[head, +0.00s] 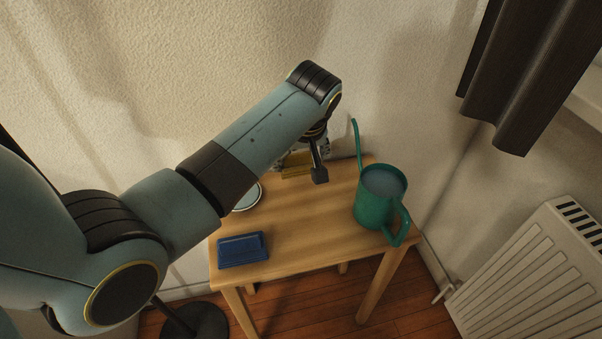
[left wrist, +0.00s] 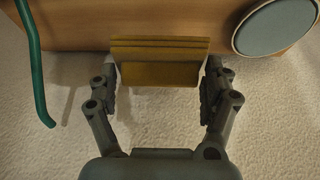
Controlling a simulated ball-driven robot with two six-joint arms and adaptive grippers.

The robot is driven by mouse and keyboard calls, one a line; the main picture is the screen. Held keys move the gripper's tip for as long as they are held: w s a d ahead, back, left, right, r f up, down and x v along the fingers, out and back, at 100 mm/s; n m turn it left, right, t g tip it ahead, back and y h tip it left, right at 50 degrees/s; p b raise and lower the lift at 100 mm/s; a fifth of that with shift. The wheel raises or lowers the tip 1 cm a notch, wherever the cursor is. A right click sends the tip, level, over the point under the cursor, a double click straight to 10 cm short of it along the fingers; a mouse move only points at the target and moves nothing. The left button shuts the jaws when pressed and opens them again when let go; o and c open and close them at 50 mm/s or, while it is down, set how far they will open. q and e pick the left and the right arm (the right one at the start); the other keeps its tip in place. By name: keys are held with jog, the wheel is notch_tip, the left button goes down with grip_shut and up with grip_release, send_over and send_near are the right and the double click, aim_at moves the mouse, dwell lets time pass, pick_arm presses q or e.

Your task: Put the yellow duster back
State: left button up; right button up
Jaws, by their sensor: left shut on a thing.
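The yellow duster (head: 297,171) shows at the back edge of the small wooden table (head: 310,225) in the head view, partly hidden behind my left gripper (head: 318,172). In the left wrist view the yellow duster (left wrist: 158,72) lies across the gap between the fingers of my left gripper (left wrist: 160,75), one finger at each end. The gripper is shut on it. The duster overlaps the table edge in that view; I cannot tell whether it touches the tabletop. My right gripper is not in view.
A green watering can (head: 373,205) stands at the table's right, its spout (left wrist: 37,65) near the left edge in the wrist view. A blue block-shaped object (head: 242,250) lies front left. A round, pale-rimmed disc (left wrist: 275,22) is partly behind my arm. The table's middle is clear; a wall is behind.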

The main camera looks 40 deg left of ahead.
aim_at(300, 183)
pick_arm(q)
jog(key=shift+f, duration=0.95)
jog(key=shift+f+b, duration=0.65)
jog(key=shift+f, duration=1.05)
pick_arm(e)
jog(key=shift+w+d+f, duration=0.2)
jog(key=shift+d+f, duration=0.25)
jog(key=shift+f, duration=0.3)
pick_arm(q)
jog(key=shift+f, duration=0.15)
jog(key=o, duration=1)
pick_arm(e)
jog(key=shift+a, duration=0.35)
pick_arm(q)
jog(key=shift+d+r, duration=0.1)
jog(key=shift+r, duration=0.35)
jog(key=p+v, duration=0.3)
jog(key=v, duration=0.8)
jog(key=shift+s+d+r, duration=0.1)
jog(key=shift+d+r, duration=0.05)
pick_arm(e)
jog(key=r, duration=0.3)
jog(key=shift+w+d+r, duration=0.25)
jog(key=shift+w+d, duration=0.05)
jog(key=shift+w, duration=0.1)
